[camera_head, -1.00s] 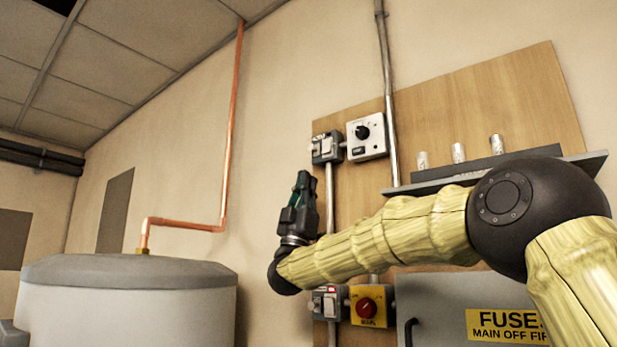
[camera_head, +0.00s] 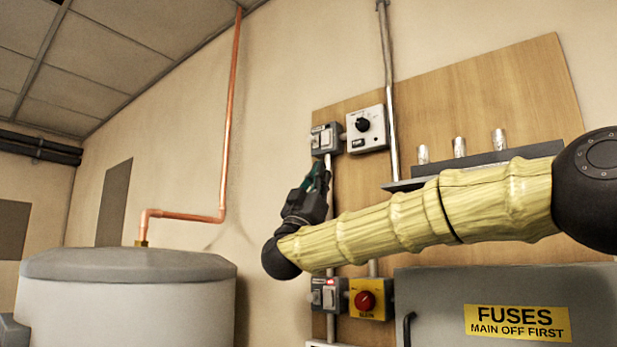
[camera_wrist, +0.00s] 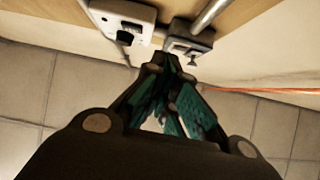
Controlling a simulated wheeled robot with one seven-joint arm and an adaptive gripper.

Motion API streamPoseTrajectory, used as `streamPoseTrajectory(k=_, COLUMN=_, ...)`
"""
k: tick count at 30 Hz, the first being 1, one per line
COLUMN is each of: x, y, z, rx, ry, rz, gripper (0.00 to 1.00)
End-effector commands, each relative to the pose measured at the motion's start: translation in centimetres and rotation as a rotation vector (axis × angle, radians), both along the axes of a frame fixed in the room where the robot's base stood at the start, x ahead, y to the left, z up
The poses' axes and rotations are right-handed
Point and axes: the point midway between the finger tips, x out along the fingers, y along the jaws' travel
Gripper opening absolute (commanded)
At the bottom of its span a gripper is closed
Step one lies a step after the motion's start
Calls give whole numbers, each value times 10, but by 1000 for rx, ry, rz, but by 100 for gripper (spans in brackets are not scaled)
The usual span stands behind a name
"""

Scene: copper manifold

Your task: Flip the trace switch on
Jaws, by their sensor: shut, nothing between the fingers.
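A small grey switch box (camera_head: 326,139) with a white rocker is on the upper left of the wooden board; its label is too small to read. A second grey switch box (camera_head: 327,294) is lower down. I cannot read which is the trace switch. My gripper (camera_head: 320,172) is shut and empty, pointing up just below the upper switch box. In the wrist view the fingertips (camera_wrist: 170,62) are close to the grey switch box (camera_wrist: 189,38), which shows a small lever or knob. I cannot tell whether they touch.
A white dial box (camera_head: 366,129) adjoins the upper switch. A yellow box with a red knob (camera_head: 367,299) adjoins the lower one. A shelf with metal cylinders (camera_head: 459,148) and a grey fuse cabinet (camera_head: 440,290) are at right. A tank (camera_head: 130,290) and copper pipe (camera_head: 230,120) are at left.

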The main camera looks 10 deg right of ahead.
Motion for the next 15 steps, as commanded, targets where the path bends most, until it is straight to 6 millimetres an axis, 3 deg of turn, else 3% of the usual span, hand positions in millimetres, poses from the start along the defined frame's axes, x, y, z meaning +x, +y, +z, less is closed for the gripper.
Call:
streamPoseTrajectory(k=1, x=-12, y=-6, z=12, rx=44, ry=39, rz=23, gripper=0)
streamPoseTrajectory(k=9, x=-77, y=-7, z=39, rx=170, ry=206, rz=137, gripper=0)
streamPoseTrajectory(k=15, x=-107, y=-5, z=50, rx=194, ry=255, rz=187, gripper=0)
